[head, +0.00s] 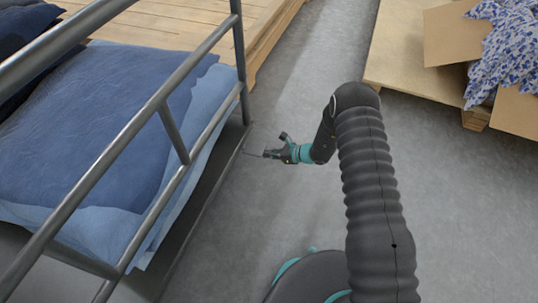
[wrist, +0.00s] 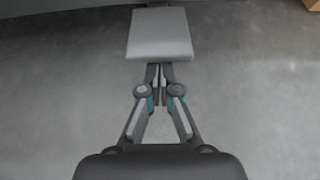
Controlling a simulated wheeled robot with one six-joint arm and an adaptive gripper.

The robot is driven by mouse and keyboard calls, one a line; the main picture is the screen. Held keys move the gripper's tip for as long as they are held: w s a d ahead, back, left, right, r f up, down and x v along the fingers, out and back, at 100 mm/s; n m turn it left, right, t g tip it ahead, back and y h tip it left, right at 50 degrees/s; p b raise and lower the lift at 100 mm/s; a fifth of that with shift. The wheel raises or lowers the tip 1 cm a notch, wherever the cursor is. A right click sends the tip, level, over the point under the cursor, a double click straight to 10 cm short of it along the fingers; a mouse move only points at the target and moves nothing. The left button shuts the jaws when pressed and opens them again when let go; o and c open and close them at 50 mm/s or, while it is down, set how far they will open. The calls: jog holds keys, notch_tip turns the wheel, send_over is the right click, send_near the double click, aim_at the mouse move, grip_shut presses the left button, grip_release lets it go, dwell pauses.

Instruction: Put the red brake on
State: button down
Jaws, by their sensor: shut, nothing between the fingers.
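My gripper (head: 268,154) is low beside the right edge of a metal-railed cart (head: 178,135) in the head view, apart from its rails. In the wrist view my gripper (wrist: 160,78) has its fingertips together with nothing between them. A flat light-grey rectangular plate (wrist: 160,32) lies just beyond the fingertips there. I cannot tell whether they touch it or whether it is the brake. A thin dark line (head: 251,153) runs between the gripper and the cart's lower edge. No red part shows in either view.
Blue bedding (head: 85,120) fills the cart. A wooden pallet (head: 185,22) stands behind it. At the upper right, a wooden platform (head: 400,60) carries an open cardboard box (head: 455,38) with blue-and-white patterned cloth (head: 508,45). The grey floor (head: 300,70) between them is clear.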

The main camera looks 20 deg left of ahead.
jog(key=shift+w+a+r, duration=0.1)
jog(key=shift+a+r, duration=0.05)
jog(key=shift+r, duration=0.5)
jog(key=shift+w+a+r, duration=0.1)
jog(key=shift+r, duration=0.5)
notch_tip(320, 180, down, 5)
jog(key=d+b, duration=0.2)
jog(key=b, duration=0.2)
jog(key=r+p+v, duration=0.1)
jog(key=v, duration=0.8)
jog(key=shift+s+a+r, duration=0.15)
jog(key=shift+s+r, duration=0.05)
jog(key=shift+s, duration=0.15)
